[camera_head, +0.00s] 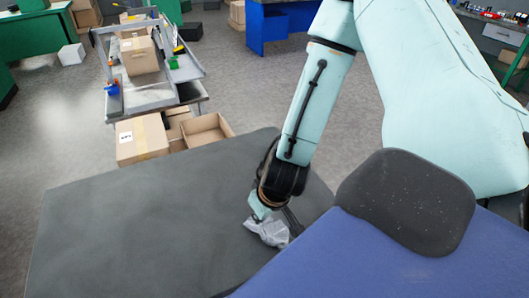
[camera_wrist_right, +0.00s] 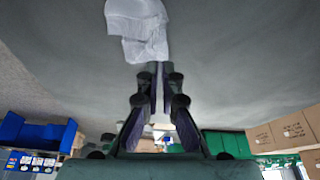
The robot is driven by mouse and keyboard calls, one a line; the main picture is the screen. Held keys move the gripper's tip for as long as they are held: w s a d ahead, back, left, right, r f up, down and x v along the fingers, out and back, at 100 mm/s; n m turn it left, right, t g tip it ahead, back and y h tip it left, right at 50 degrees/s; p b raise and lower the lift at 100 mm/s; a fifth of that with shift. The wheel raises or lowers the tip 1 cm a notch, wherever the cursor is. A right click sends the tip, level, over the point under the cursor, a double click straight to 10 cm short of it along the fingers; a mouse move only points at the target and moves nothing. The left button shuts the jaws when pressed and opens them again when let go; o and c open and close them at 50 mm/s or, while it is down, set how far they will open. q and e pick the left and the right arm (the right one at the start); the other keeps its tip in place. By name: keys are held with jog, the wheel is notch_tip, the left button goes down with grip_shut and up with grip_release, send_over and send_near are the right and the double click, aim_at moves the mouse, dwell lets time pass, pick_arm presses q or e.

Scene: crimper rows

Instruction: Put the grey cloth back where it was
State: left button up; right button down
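The grey cloth (camera_head: 268,232) is a small, pale, crumpled piece at the right part of the dark grey table (camera_head: 130,225), close to the blue surface. My right gripper (camera_head: 272,212) reaches down at it. In the right wrist view, the cloth (camera_wrist_right: 138,28) spreads out just beyond the fingertips (camera_wrist_right: 160,70), and its near edge meets them. The two fingers are almost together, with a thin pale strip between them, and look closed on the cloth's edge. Whether the cloth is clear of the tabletop cannot be told. My left gripper is not in view.
The table is bare to the left of the cloth. Beyond its far edge stand cardboard boxes (camera_head: 142,140) and a grey cart (camera_head: 150,95) with a carton and small items. Blue (camera_head: 268,25) and green (camera_head: 40,35) benches stand farther back.

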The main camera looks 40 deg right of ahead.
jog(key=shift+s+f, duration=0.1)
jog(key=shift+f, duration=0.8)
jog(key=shift+s+f, duration=0.1)
jog(key=shift+f, duration=0.25)
notch_tip(320, 180, down, 4)
jog(key=b, duration=0.6)
jog(key=shift+r, duration=0.2)
notch_tip(320, 180, up, 9)
jog(key=p, duration=0.6)
jog(key=shift+f, duration=0.1)
